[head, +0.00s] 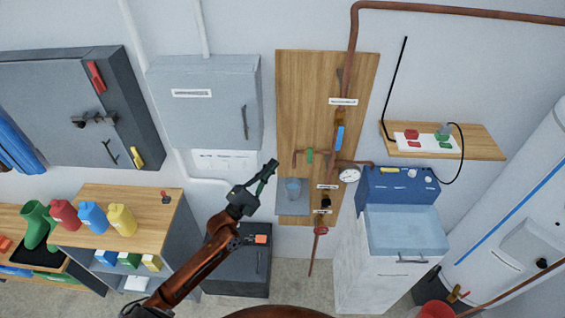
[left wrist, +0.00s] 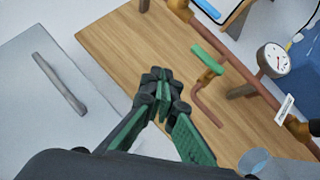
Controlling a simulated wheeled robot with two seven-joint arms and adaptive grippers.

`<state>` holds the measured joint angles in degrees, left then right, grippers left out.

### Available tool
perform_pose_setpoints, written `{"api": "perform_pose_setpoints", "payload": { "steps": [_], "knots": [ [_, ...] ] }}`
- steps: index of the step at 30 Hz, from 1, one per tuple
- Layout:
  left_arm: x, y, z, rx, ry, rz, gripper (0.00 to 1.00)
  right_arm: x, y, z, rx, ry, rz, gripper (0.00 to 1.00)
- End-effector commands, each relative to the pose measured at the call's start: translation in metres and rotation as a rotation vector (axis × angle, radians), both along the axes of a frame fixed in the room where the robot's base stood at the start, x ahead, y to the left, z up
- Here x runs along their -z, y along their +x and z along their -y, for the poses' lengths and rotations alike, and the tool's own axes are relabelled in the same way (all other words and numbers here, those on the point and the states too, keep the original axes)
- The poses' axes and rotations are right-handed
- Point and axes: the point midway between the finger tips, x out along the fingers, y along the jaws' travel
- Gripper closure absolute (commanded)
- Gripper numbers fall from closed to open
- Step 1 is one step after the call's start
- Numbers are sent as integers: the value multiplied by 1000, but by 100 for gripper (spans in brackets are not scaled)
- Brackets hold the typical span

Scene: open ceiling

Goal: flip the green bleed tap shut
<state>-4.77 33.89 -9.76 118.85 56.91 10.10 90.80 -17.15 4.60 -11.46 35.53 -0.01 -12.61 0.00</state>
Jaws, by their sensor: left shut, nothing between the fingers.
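The green bleed tap (head: 310,156) is a small green lever on a short copper branch pipe on the wooden wall board (head: 300,90). In the left wrist view the green lever (left wrist: 207,58) lies slantwise across the copper pipe, above its down-bent end. My left gripper (head: 273,164) is shut and empty, to the left of the tap and slightly lower, apart from it in the head view. In the left wrist view the gripper (left wrist: 160,77) has its fingertips together, left of the lever. My right gripper does not show in either view.
A pressure gauge (head: 349,175) and a blue lever (head: 340,138) are on the pipework right of the tap. A clear cup (head: 293,189) stands below the tap. A grey wall cabinet (head: 205,115) is at the left.

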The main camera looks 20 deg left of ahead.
Motion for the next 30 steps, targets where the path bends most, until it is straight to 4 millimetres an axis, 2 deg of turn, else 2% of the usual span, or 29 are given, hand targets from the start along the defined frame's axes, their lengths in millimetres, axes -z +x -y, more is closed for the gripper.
{"api": "perform_pose_setpoints", "payload": {
  "steps": [3, 7, 23, 26, 29, 30],
  "knots": [
    [1, -12, -6, -2, 2, 0, 100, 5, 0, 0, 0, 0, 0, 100],
    [1, -18, -8, -2, 2, 0, 100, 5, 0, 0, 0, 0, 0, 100],
    [1, -18, -10, -5, 3, -1, 100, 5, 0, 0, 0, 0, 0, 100],
    [17, -15, -15, -27, 31, -16, 100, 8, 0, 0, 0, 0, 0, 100],
    [60, -8, -27, -83, 114, -57, 100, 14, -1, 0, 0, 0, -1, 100],
    [84, -5, -33, -112, 162, -80, 100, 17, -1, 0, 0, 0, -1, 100]
  ]
}}
